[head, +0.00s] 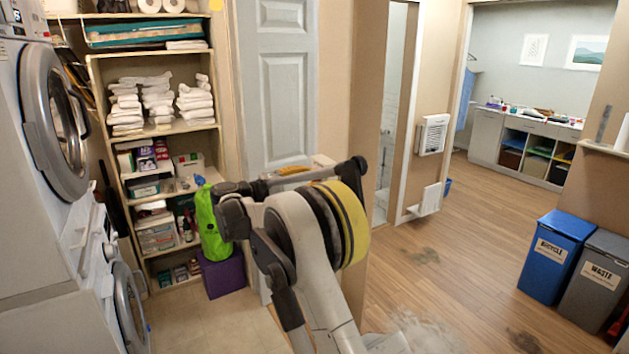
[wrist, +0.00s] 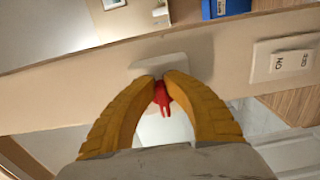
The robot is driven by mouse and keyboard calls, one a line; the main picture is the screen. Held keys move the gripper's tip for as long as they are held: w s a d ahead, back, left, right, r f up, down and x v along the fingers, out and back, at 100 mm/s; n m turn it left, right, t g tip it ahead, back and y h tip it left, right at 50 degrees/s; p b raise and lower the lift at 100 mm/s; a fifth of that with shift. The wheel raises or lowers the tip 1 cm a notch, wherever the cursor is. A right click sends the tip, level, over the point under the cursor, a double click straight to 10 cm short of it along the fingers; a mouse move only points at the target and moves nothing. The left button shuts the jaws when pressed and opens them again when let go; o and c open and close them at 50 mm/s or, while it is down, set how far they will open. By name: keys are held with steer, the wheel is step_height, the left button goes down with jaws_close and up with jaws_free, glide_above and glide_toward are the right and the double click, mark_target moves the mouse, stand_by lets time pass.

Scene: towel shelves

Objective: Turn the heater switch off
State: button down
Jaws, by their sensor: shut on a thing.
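In the wrist view my gripper (wrist: 161,82) has its two yellow fingers closed together on a small red switch lever (wrist: 161,98). The lever shows between and just below the fingertips. A pale switch plate (wrist: 150,68) on the tan wall lies behind the fingertips, partly covered by them. A white panel (wrist: 284,58) with dark lettering that appears to include ON sits to the right on the same wall, seen turned over. I cannot tell which way the lever is set. In the head view my arm hides the gripper and the switch.
Towel shelves (head: 155,130) stand at the left beside a grey door (head: 280,85). Blue (head: 556,255) and grey (head: 600,285) bins stand at the right. The wooden floor between is open.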

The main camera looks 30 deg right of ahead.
stand_by(0.3)
steer(key=c, duration=1.5)
jaws_free()
steer(key=shift+d, duration=0.1)
steer(key=shift+o, duration=0.2)
steer(key=a, duration=1.2)
steer(key=shift+s, duration=0.15)
steer(key=shift+d, duration=0.1)
